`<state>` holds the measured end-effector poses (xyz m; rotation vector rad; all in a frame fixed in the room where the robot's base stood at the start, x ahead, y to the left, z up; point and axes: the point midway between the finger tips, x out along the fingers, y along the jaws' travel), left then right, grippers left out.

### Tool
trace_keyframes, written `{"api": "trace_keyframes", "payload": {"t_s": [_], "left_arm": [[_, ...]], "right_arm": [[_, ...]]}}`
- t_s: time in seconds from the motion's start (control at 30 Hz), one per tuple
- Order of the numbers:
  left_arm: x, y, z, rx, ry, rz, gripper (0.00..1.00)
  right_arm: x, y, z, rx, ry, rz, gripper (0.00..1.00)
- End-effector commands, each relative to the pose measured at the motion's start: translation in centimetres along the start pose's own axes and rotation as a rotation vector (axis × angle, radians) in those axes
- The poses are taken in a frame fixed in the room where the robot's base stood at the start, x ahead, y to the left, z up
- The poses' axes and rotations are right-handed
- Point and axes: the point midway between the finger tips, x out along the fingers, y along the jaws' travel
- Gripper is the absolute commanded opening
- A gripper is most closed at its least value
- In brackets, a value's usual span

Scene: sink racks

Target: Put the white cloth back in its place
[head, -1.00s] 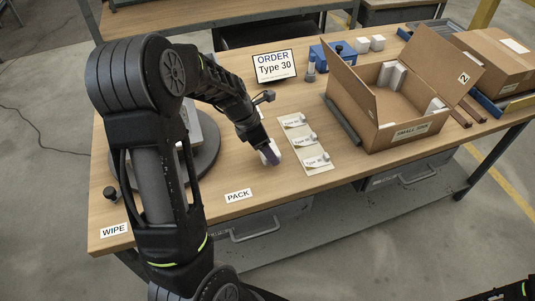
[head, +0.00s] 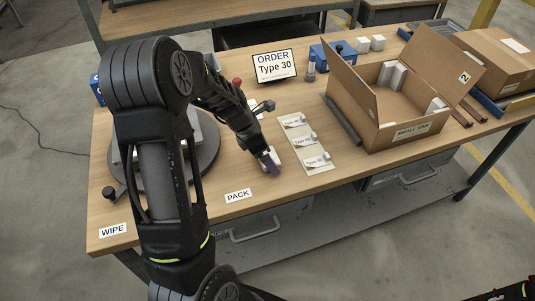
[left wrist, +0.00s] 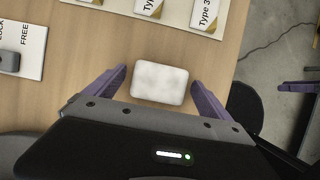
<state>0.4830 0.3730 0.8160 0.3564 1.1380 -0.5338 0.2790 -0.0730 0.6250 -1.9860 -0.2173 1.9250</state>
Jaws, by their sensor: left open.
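The white cloth (left wrist: 159,83) is a small, pale, folded-looking pad lying on the wooden table. In the left wrist view it lies between the two purple fingers of my left gripper (left wrist: 158,76), with bare wood showing between it and each finger. In the head view my left gripper (head: 270,163) is low over the table, left of the card strip, and partly hides the cloth. The left gripper is open. Purple, finger-like pieces (left wrist: 298,87) show at the right edge of the left wrist view; they may be my right gripper, but its state is unclear.
A strip of Type 30 cards (head: 318,161) lies just right of the gripper. PACK (head: 238,195) and WIPE (head: 114,230) labels lie along the front edge. An open carton (head: 405,137) stands to the right. A round dark base (head: 207,160) stands left, partly behind my arm.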

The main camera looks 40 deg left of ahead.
Motion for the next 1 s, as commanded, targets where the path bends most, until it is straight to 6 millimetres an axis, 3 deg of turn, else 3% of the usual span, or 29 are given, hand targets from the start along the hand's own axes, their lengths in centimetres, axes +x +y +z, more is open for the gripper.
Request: {"api": "trace_keyframes", "payload": {"t_s": [0.17,0.37,0.8,1.0], "left_arm": [[-0.1,0.0,0.1,0.0,0.0,0.0,0.94],[-1.6,0.1,0.3,0.001,-0.003,0.003,0.94],[-10.1,0.1,0.2,0.001,-0.003,0.003,0.94],[-12.1,0.0,0.1,0.0,-0.001,0.001,0.94]], "right_arm": [[-0.1,0.0,0.0,0.0,0.0,0.0,0.36],[-0.3,-0.1,0.0,0.0,0.0,0.0,0.36],[-1.2,-0.4,0.1,0.001,-0.002,0.001,0.36],[-1.3,-0.5,0.1,0.001,-0.002,0.002,0.36]]}}
